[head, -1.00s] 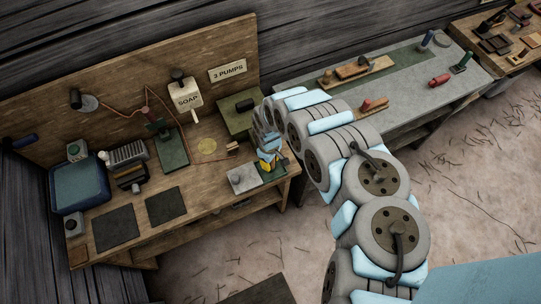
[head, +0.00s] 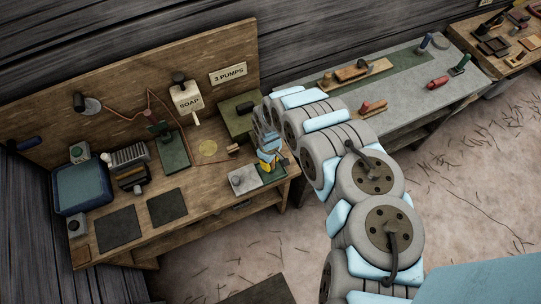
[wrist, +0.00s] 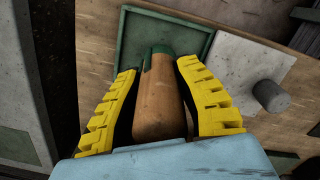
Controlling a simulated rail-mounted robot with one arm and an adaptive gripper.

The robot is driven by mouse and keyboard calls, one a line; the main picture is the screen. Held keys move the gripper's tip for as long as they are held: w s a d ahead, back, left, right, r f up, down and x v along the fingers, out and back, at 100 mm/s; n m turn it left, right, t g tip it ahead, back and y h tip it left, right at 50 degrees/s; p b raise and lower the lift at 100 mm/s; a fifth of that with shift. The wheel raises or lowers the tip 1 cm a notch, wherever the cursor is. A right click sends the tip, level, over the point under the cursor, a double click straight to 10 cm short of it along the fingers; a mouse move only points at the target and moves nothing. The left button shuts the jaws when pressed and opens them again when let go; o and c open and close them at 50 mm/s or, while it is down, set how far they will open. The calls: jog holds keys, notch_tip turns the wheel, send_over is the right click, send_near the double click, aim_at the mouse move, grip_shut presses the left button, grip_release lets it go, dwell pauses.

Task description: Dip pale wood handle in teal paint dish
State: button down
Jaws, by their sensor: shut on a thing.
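My gripper (wrist: 158,69) has its yellow fingers shut on a tan wooden handle (wrist: 158,105). The far end of the handle is dark teal-green and points into the shallow teal dish (wrist: 126,55) in the wrist view. I cannot tell whether the tip touches the dish floor. In the head view my gripper (head: 273,161) is low over the dish (head: 274,179), at the right end of the wooden bench, and its fingers hide most of the handle.
A pale grey slab (head: 243,180) with a short grey cylinder (wrist: 270,96) lies right beside the dish. A green box (head: 237,118) stands behind. The bench's right edge is close.

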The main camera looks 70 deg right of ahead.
jog(key=shift+r+p, duration=1.75)
jog(key=shift+r, duration=0.5)
